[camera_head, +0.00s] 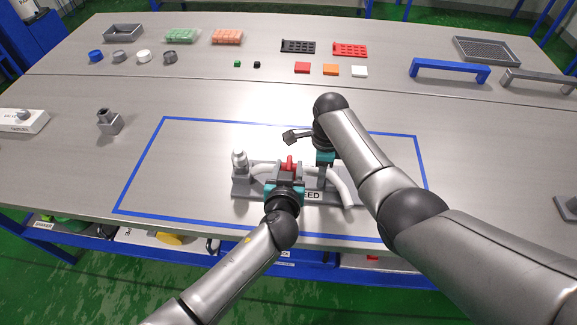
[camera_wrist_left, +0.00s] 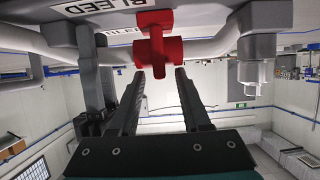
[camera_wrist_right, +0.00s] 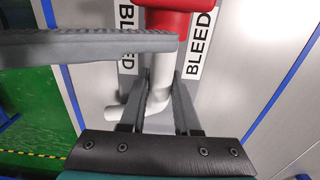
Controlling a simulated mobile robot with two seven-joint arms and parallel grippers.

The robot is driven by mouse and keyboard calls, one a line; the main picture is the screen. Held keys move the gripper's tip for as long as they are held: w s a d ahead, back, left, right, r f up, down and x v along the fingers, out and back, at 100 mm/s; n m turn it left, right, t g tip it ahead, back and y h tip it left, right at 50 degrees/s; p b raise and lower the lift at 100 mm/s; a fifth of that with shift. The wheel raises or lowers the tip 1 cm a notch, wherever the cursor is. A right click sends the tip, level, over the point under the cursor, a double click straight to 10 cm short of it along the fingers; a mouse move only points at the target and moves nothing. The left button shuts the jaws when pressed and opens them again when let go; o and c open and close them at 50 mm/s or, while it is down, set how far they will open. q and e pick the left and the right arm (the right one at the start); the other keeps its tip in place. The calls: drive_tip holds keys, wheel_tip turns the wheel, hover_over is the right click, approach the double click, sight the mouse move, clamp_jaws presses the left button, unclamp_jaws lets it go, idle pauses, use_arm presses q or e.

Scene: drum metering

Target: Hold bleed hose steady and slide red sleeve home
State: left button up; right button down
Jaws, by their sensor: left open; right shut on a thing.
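The white bleed hose (camera_head: 343,190) runs along a grey fixture marked BLEED (camera_head: 242,190). My right gripper (camera_wrist_right: 160,95) points down and is shut on the hose (camera_wrist_right: 161,68), just to the right of the red sleeve in the head view. The red sleeve (camera_wrist_left: 160,50) surrounds the hose line and has a tab sticking out; it also shows in the head view (camera_head: 289,163) and at the top of the right wrist view (camera_wrist_right: 180,8). My left gripper (camera_wrist_left: 160,75) is open, its fingertips either side of the tab with gaps visible. The sleeve's exact seating is unclear.
A silver fitting (camera_head: 240,160) stands at the fixture's left end. Blue tape (camera_head: 150,152) outlines the work area. A grey block (camera_head: 110,122) stands to the left. Caps, trays and coloured blocks (camera_head: 302,68) lie at the back. My two arms are close together over the fixture.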

use_arm(q)
clamp_jaws()
idle(1.4)
